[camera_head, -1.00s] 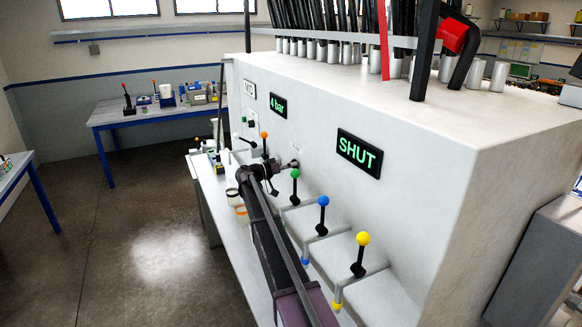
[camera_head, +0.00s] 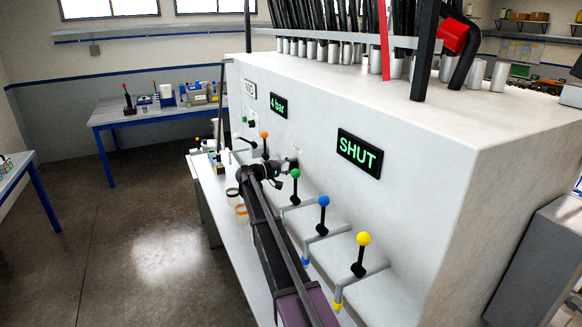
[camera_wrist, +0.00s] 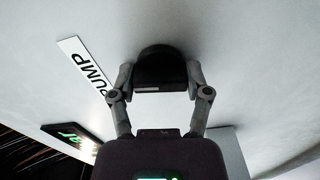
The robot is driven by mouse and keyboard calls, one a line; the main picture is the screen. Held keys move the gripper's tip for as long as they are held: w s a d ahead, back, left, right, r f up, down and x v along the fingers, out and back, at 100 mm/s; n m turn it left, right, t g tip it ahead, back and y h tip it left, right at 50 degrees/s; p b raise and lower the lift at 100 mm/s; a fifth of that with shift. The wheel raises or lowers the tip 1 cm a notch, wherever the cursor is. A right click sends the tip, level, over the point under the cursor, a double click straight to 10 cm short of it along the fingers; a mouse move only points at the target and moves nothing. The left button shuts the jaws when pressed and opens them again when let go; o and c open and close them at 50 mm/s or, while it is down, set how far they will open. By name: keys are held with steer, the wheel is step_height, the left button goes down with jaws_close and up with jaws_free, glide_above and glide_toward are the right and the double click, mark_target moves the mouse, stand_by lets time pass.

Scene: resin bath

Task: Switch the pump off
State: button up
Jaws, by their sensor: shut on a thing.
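In the wrist view a round black pump knob (camera_wrist: 160,68) stands on the pale panel, beside a white label reading PUMP (camera_wrist: 88,70). My gripper (camera_wrist: 160,80) has a finger on each side of the knob and is shut on it. In the head view my gripper (camera_head: 274,172) is at the panel face, between the orange-topped and green-topped levers. There the knob is mostly hidden by the gripper. A "4 bar" display (camera_head: 279,105) is lit green above it.
Levers with orange (camera_head: 265,134), green (camera_head: 295,173), blue (camera_head: 323,201) and yellow (camera_head: 363,239) balls stick out along the panel, the green one close to my gripper. A lit SHUT display (camera_head: 360,153) is to the right. Jars (camera_head: 232,193) stand on the ledge below.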

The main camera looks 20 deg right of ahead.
steer(key=shift+d+n, duration=0.1)
steer(key=shift+n, duration=0.9)
steer(key=o, duration=1.2)
steer(key=shift+c, duration=0.2)
steer(key=a, duration=1.2)
steer(key=shift+s, duration=0.2)
